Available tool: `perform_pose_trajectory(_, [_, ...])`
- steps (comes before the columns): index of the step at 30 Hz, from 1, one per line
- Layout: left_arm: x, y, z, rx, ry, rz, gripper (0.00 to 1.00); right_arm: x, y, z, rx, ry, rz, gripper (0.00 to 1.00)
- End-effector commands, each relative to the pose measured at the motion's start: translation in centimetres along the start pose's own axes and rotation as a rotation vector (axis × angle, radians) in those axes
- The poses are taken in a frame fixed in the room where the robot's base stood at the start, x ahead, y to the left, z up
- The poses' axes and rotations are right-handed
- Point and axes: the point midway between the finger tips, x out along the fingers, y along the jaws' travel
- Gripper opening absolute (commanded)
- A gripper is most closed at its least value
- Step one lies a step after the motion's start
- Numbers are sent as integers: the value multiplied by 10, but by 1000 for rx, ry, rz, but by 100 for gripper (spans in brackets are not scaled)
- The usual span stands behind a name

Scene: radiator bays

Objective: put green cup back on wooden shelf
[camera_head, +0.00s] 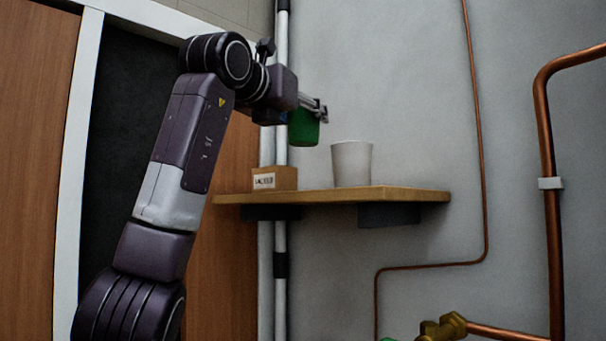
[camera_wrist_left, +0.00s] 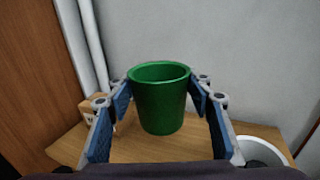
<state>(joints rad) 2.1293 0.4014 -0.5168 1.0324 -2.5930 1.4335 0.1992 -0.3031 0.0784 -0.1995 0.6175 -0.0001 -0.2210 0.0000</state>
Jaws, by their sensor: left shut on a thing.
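The green cup (camera_head: 303,129) is upright in my left gripper (camera_head: 312,112), held above the wooden shelf (camera_head: 400,193) with a gap under it in the head view. In the left wrist view the green cup (camera_wrist_left: 160,105) stands between the two blue-padded fingers of my left gripper (camera_wrist_left: 160,108), which are shut on its sides. The wooden shelf (camera_wrist_left: 150,150) shows below and behind the cup there. My right gripper is not in view.
A white cup (camera_head: 351,163) stands on the shelf right of the green cup. A small labelled cardboard box (camera_head: 274,179) sits at the shelf's left. White vertical pipes (camera_head: 281,90) run behind the shelf's left part. Copper pipes (camera_head: 552,200) run at the right.

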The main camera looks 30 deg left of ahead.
Motion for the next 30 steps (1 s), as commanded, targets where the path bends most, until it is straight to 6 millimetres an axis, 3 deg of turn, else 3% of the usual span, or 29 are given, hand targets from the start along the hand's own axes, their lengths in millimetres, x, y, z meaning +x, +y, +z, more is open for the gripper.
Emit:
perform_pose_trajectory(3, [0,1,-23,2,-1,1,18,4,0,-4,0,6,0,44])
perform_pose_trajectory(9, [0,0,-50,1,-1,0,18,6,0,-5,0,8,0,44])
perform_pose_trajectory(24, [0,0,-92,1,-2,1,18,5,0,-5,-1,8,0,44])
perform_pose_trajectory(30, [-1,1,-95,-1,-3,1,18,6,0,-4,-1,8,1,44])
